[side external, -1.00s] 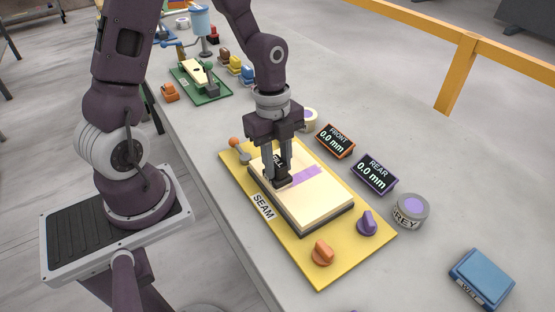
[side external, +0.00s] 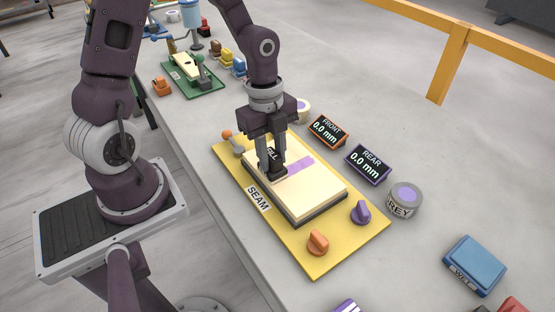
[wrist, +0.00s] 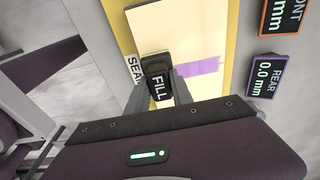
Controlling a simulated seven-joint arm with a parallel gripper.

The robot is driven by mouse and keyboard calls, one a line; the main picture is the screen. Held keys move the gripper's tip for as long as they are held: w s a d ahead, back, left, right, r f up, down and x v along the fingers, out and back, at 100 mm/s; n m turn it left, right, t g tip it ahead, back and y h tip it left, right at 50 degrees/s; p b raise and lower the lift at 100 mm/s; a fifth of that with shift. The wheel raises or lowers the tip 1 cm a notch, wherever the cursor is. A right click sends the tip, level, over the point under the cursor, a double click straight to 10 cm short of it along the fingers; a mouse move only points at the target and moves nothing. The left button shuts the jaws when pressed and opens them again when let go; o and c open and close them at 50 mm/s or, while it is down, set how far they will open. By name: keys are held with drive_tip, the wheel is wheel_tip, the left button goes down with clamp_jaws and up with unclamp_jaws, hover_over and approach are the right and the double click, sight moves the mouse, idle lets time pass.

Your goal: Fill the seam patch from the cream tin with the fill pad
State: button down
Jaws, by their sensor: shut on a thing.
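My gripper (side external: 268,165) is shut on the black fill pad (side external: 272,173), whose FILL label also shows in the wrist view (wrist: 157,84). The pad is low over the cream slab (side external: 310,189), at its left part; I cannot tell whether it touches. A purple strip, the seam patch (side external: 301,166), runs across the slab from beside the pad towards the far edge; it also shows in the wrist view (wrist: 198,67). Its near end is hidden by the pad and fingers. The cream tin (side external: 304,109), with a pale side, stands behind my gripper, partly hidden.
The slab lies on a yellow SEAM board (side external: 281,250) with an orange knob (side external: 318,242) and a purple knob (side external: 361,212). FRONT (side external: 328,131) and REAR (side external: 368,164) displays read 0.0 mm. A grey tin (side external: 404,202) and a blue WET box (side external: 473,264) stand to the right.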

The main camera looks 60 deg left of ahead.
drive_tip(key=shift+s+a+f, duration=0.1)
drive_tip(key=shift+s+a, duration=0.1)
drive_tip(key=shift+a, duration=0.1)
drive_tip(key=shift+w+r, duration=0.1)
drive_tip(key=shift+r, duration=0.15)
drive_tip(key=shift+d+r, duration=0.1)
drive_tip(key=shift+r, duration=2.7)
drive_tip(key=shift+r, duration=1.5)
